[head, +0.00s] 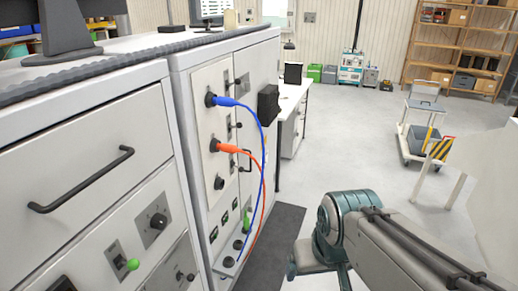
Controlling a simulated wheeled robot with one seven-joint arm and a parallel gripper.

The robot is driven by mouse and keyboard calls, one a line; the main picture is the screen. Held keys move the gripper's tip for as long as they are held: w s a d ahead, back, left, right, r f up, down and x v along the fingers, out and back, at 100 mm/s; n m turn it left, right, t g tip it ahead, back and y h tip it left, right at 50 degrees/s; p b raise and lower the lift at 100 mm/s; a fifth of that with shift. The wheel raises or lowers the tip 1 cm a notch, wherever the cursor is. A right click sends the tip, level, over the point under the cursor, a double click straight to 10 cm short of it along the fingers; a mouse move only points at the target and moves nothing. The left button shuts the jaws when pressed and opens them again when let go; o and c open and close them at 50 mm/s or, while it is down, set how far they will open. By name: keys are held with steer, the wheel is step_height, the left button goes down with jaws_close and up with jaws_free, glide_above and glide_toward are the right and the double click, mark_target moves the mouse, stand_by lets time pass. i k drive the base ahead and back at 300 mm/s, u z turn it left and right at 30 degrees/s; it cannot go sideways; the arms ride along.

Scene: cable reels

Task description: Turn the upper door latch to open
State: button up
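The grey-white cabinet (222,60) stands left of centre, with panels of sockets, switches and small dark fittings. A small dark fitting on a plate (242,84), high on its front, may be the upper door latch; its turn position is too small to tell. Further small dark fittings (231,127) sit lower along the same line, close to a dark bar handle (246,160). My arm's teal joint (345,214) is at the lower right, well apart from the cabinet front. My gripper's fingers are not visible.
A blue cable (262,150) and an orange cable (263,180) hang in loops across the cabinet front. A black box (268,104) juts out from it. A drawer handle (82,180) protrudes at left. A dark mat (275,245) lies on the floor; a trolley (420,140) stands at right.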

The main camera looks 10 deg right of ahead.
mark_target(247, 86)
steer(key=z, duration=0.9)
steer(key=i, duration=1.75)
steer(key=u, duration=0.75)
